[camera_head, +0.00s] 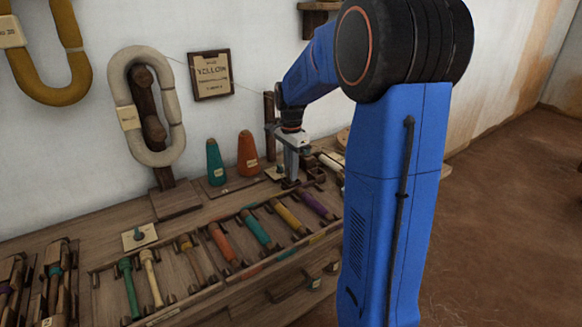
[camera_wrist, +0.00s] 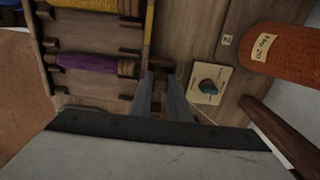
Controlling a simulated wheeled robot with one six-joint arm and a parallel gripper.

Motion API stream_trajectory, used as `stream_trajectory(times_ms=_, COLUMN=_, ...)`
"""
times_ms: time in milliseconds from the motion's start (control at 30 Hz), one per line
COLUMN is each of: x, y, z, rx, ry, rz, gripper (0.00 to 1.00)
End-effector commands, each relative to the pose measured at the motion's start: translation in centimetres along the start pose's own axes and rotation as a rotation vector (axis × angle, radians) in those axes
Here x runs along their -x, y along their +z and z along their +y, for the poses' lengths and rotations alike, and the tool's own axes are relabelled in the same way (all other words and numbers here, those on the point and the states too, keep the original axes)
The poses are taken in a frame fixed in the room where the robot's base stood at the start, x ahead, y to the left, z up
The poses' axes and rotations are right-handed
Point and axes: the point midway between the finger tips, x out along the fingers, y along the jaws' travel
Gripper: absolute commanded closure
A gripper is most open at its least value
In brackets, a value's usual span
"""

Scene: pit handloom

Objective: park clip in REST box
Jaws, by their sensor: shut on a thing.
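My gripper (camera_head: 291,166) points down over the back right part of the bench. In the wrist view its two fingers (camera_wrist: 160,92) are shut on a small brown piece (camera_wrist: 161,66), which I take to be the clip. Most of it is hidden between the fingers, and I cannot tell whether it touches the bench. I cannot make out a box marked REST in either view.
An orange cone (camera_head: 248,155) and a teal cone (camera_head: 215,163) stand behind, left of my gripper. A rack of coloured bobbins lies in front, its purple one (camera_head: 318,206) closest. A cream yarn hank (camera_head: 146,106) hangs on a wooden stand. Bare bench (camera_head: 195,213) shows at left.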

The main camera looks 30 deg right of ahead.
Motion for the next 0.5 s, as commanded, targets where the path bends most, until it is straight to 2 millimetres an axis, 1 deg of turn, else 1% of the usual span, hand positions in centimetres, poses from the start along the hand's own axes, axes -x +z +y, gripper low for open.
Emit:
stream_trajectory(times_ms=467, x=-0.11, y=0.00, z=-0.01, rx=0.000, ry=-0.001, rz=0.000, gripper=1.00)
stream_trajectory(times_ms=500, x=-0.11, y=0.00, z=-0.01, rx=0.000, ry=-0.001, rz=0.000, gripper=0.77)
